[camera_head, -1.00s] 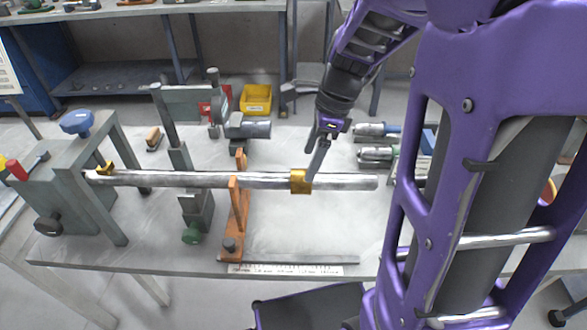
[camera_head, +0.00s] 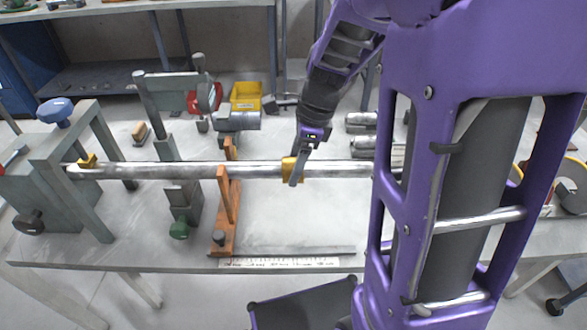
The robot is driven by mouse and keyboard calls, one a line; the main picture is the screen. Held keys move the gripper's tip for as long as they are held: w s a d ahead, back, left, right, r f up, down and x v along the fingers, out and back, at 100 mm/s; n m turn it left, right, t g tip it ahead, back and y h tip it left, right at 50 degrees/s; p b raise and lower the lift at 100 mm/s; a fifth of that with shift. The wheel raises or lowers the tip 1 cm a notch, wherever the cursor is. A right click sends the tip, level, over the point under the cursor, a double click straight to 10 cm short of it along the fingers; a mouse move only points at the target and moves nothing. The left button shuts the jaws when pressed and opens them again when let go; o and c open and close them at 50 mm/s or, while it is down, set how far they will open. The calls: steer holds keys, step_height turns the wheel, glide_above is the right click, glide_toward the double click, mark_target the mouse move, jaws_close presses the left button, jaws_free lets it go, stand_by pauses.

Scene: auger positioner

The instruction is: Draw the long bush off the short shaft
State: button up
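A long silver shaft (camera_head: 200,171) lies level above the bench, from the grey frame at left toward the right. Its right end is hidden behind my purple body. A brass-coloured bush (camera_head: 288,169) sits around the shaft, right of the orange support; I take it for the task's bush. My gripper (camera_head: 297,170) reaches down from above, its grey fingers crossing in front of the bush's right part. The fingers overlap edge-on, so I cannot tell their opening or whether they touch the bush. A smaller brass piece (camera_head: 88,160) is at the shaft's left end.
An orange support (camera_head: 229,215) stands under the shaft, left of the bush. A grey frame (camera_head: 85,165) with a blue knob stands at left. Behind are a yellow bin (camera_head: 246,96) and silver cylinders (camera_head: 361,122).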

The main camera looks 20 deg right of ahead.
steer(key=c, duration=0.5)
steer(key=shift+c, duration=0.2)
steer(key=shift+r+p, duration=0.1)
steer(key=shift+p, duration=0.25)
steer(key=s+d, duration=0.2)
steer(key=d, duration=0.8)
steer(key=s+d, duration=0.3)
steer(key=d, duration=0.7)
steer(key=shift+s+d, duration=0.15)
steer(key=shift+s, duration=0.05)
stand_by(2.4)
